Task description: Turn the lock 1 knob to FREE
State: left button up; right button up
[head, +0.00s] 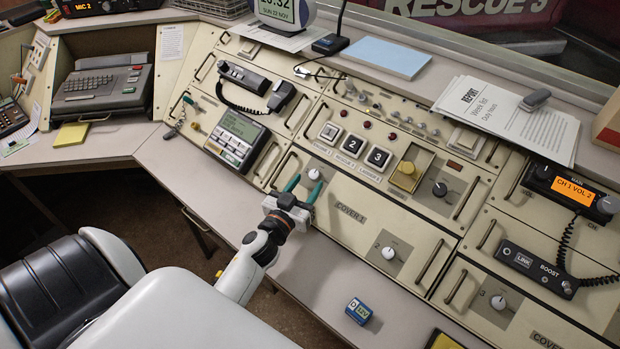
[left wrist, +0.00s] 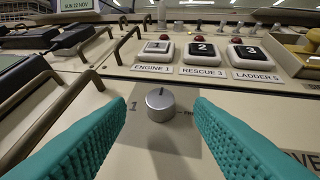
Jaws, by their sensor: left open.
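The lock 1 knob (head: 314,174) is a small silver-white knob on a grey plate in the upper left of the COVER 1 panel (head: 372,208). In the left wrist view the knob (left wrist: 160,106) is centred, with a "1" to its left. A label to its right is partly hidden by a finger. A small dark mark on the knob points roughly up, away from me. My left gripper (head: 304,186) has teal fingers, open, one on each side of the knob in the wrist view. The knob is near the fingertips, with gaps on both sides; I see no contact. My right gripper is not in view.
Metal handles (head: 278,164) flank the cover. Numbered buttons (head: 353,146) sit just above. A blue-white box (head: 358,311) lies on the desk edge.

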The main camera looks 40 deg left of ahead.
aim_at(315, 175)
pick_arm(q)
jog(key=shift+w+a, duration=0.1)
jog(key=shift+w, duration=1.1)
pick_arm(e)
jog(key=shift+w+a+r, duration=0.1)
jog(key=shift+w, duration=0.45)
